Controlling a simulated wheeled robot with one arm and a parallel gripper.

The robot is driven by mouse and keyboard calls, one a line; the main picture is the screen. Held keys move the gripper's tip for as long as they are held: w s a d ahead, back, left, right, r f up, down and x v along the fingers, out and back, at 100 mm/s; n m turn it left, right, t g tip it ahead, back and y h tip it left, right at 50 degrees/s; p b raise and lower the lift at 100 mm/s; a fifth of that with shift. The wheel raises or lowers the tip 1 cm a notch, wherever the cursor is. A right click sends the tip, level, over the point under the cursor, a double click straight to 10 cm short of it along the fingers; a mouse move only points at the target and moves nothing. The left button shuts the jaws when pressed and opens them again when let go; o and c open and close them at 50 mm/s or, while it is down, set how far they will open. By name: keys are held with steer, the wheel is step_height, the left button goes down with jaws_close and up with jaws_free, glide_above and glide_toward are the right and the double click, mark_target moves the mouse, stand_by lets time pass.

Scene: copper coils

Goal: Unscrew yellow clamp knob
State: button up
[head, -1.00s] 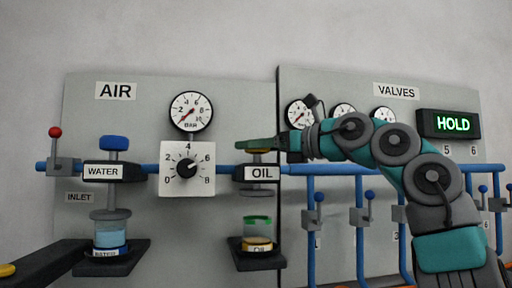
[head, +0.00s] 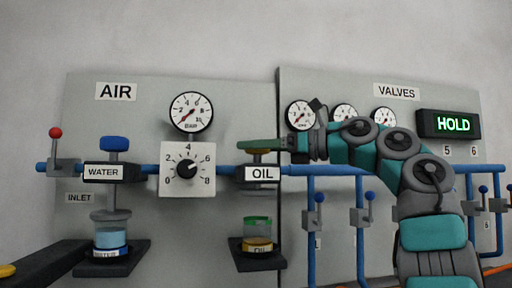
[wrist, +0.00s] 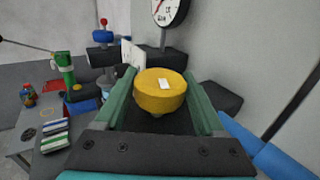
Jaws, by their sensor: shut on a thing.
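The yellow clamp knob (wrist: 160,92) has a round top with a small white mark. It sits between the two green fingers of my gripper (head: 252,146) in the wrist view, and the fingers are shut on its sides. In the head view only a thin yellowish strip of the knob (head: 261,152) shows below the finger. The knob is above the black clamp block labelled OIL (head: 262,174) on the blue pipe. My arm reaches in from the right.
The blue WATER knob (head: 115,143) stands left, with a dial (head: 187,170) between the two clamps. An oil jar (head: 257,236) stands on a black shelf below. Valve pipes (head: 311,220) stand to the right. The sign reads HOLD (head: 453,124).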

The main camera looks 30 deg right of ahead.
steer(key=shift+d, duration=0.1)
steer(key=o, duration=1.3)
steer(key=shift+o, duration=0.2)
steer(key=v, duration=0.7)
steer(key=shift+s+d, duration=0.2)
steer(key=shift+s, duration=0.15)
